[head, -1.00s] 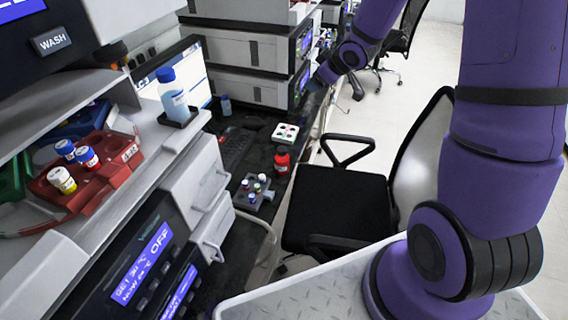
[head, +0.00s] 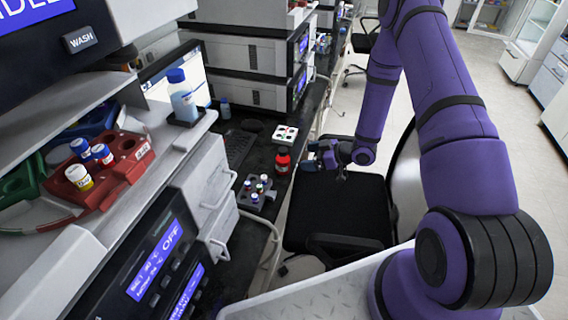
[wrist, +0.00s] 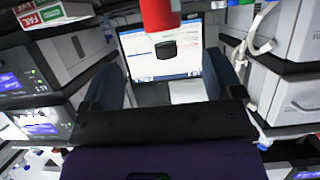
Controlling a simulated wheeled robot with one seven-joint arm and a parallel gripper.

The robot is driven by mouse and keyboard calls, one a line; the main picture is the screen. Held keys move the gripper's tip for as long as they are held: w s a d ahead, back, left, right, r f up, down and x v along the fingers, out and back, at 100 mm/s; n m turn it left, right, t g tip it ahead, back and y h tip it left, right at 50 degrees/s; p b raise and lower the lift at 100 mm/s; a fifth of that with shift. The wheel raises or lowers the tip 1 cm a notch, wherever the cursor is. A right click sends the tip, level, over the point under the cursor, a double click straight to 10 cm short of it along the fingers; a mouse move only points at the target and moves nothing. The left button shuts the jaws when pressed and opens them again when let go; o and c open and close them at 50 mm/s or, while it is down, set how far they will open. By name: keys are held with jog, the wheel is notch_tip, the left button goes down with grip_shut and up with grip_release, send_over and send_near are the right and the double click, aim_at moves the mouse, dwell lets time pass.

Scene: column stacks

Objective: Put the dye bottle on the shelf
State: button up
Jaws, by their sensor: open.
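A grey shelf ledge (head: 150,165) runs along the left of the head view.
On the ledge stand a blue-capped bottle (head: 182,98) and a red rack (head: 124,168) with vials. A vial block (head: 255,193) and white tray (head: 285,134) flank the red bottle. A black chair (head: 335,210) stands below my gripper.

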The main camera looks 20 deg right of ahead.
aim_at(283, 161)
jog(key=shift+s+f+x, duration=0.1)
jog(key=shift+f+x, duration=0.05)
jog(key=shift+x, duration=1.65)
jog(key=shift+s+f+x, duration=0.1)
jog(key=shift+x, duration=1.7)
jog(key=shift+f+x, duration=0.15)
jog(key=shift+x, duration=1.65)
jog(key=c, duration=1.2)
jog(key=shift+r, duration=0.1)
